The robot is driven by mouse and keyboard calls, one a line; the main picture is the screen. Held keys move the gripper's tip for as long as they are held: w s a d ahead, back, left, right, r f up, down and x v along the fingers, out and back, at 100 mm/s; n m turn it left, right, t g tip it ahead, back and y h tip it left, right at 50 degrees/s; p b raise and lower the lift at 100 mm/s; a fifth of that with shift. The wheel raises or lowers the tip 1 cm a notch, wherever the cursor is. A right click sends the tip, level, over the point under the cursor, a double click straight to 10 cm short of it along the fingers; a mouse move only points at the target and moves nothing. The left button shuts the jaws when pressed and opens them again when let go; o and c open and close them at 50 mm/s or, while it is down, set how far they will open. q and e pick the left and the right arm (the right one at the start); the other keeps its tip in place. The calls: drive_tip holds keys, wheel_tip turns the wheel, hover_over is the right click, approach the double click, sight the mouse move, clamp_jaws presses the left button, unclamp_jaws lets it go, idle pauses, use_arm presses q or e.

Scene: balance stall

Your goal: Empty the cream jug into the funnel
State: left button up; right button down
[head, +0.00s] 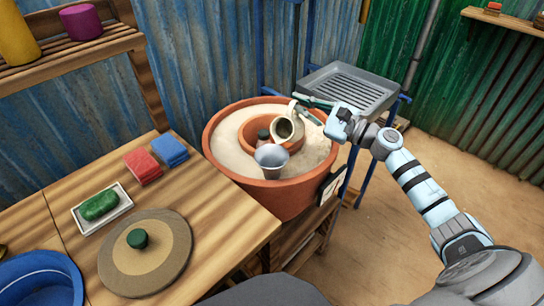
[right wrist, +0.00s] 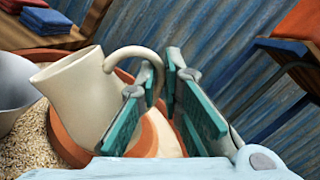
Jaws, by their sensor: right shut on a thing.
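The cream jug (head: 291,122) is held above the inner ring of a large clay pot, tipped with its mouth facing the front and down-left. It also shows in the right wrist view (right wrist: 85,95). The grey funnel (head: 271,161) stands just below and left of the jug's mouth; its lower end is hidden. Its side shows at the left of the right wrist view (right wrist: 12,90). My right gripper (head: 312,103) is shut on the jug's handle (right wrist: 135,52). No stream shows between jug and funnel, and I cannot see the jug's contents. My left gripper is not in view.
The clay pot (head: 212,142) holds pale sand around an inner clay ring. A grey slatted tray (head: 352,88) stands behind it.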

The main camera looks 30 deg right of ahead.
sight(293, 120)
drive_tip(key=shift+a+r+n, duration=0.1)
drive_tip(key=shift+r+n, duration=0.2)
drive_tip(key=shift+r, duration=0.15)
drive_tip(key=shift+s+a+r+n+p, duration=0.3)
drive_tip(key=shift+a+r+n+p, duration=0.1)
drive_tip(key=shift+n, duration=0.3)
drive_tip(key=shift+s+a+r+n, duration=0.15)
drive_tip(key=shift+r+n, duration=0.1)
drive_tip(key=shift+n, duration=0.15)
drive_tip(key=shift+s+a+r+n+y, duration=0.1)
drive_tip(key=shift+a+r+n+y, duration=0.1)
drive_tip(key=shift+r+n+y, duration=0.15)
drive_tip(key=shift+s+a+r+n+p, duration=0.2)
drive_tip(key=shift+s+a+n+p, duration=0.15)
drive_tip(key=shift+a+n+p, duration=0.2)
drive_tip(key=shift+s+a+r+n+p, duration=0.15)
drive_tip(key=shift+s+a+n+p, duration=0.25)
drive_tip(key=shift+a+p, duration=0.1)
drive_tip(key=shift+a, duration=0.15)
drive_tip(key=shift+s+a+r+n+g+y+b, duration=0.2)
drive_tip(key=shift+s+a+r+n+y+b, duration=0.15)
drive_tip(key=shift+a+n+b, duration=0.4)
drive_tip(key=shift+s+a+r+n+g+y+b, duration=0.1)
drive_tip(key=shift+s+a+r+n+g+b, duration=0.25)
drive_tip(key=shift+n+b, duration=0.7)
